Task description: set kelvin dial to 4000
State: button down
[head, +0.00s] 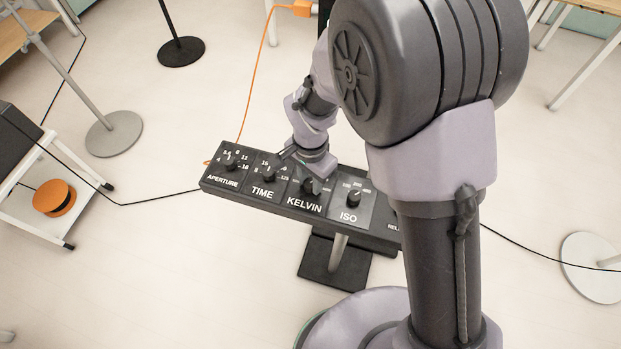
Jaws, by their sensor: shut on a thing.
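The control panel (279,219) is a long dark box on a stand, with dials labelled APERTURE, TIME, KELVIN and ISO in a row from left to right. My gripper (311,184) is over the KELVIN dial and shut on its knob (311,187). The gripper and wrist cover much of that dial's scale, so its pointer setting cannot be read. The ISO knob (354,199), the TIME knob (268,174) and the APERTURE knob (231,163) are uncovered, close beside the gripper.
An orange cable (254,80) runs down behind the panel's left end. A white cart (38,222) with an orange reel (54,198) stands at left. Round stand bases (114,134) and black cables lie on the pale floor.

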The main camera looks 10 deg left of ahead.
jog(key=n, duration=0.4)
jog(key=shift+r+p, duration=0.1)
jog(key=shift+p, duration=0.3)
jog(key=n, duration=0.3)
jog(key=shift+n+p, duration=0.4)
jog(key=n+p, duration=0.1)
jog(key=n, duration=0.3)
jog(key=shift+n+p, duration=0.35)
jog(key=shift+n, duration=1.65)
jog(key=c, duration=1.1)
grip_release()
